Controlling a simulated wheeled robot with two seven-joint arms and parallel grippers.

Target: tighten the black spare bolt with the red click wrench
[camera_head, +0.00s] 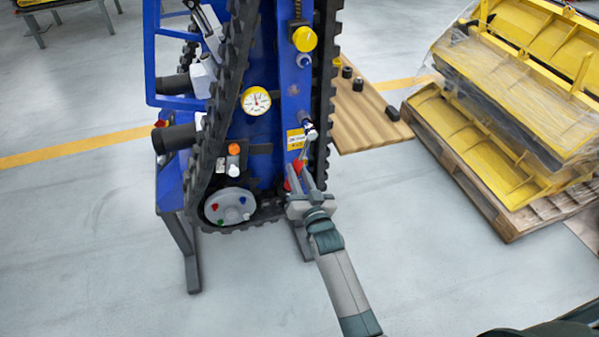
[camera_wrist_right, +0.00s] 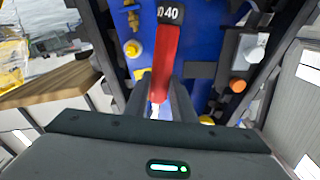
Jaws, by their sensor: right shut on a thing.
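My right gripper (camera_head: 304,188) is in front of the blue machine's lower right edge, shut on the red click wrench (camera_head: 298,167). In the right wrist view the wrench's red handle (camera_wrist_right: 166,58) stands up between the fingers, with a black end marked with numbers at the top. The round grey hub (camera_head: 229,207) with small coloured bolts is to the left of the gripper in the head view. I cannot make out for certain which bolt is the black spare one. My left gripper is not in view.
The blue tracked machine (camera_head: 267,125) carries a dial gauge (camera_head: 256,101) and an orange-capped fitting (camera_head: 234,149). A wooden board (camera_head: 362,125) with several small black pieces is behind it. Yellow parts on a pallet (camera_head: 490,205) stand at right. Floor in front is clear.

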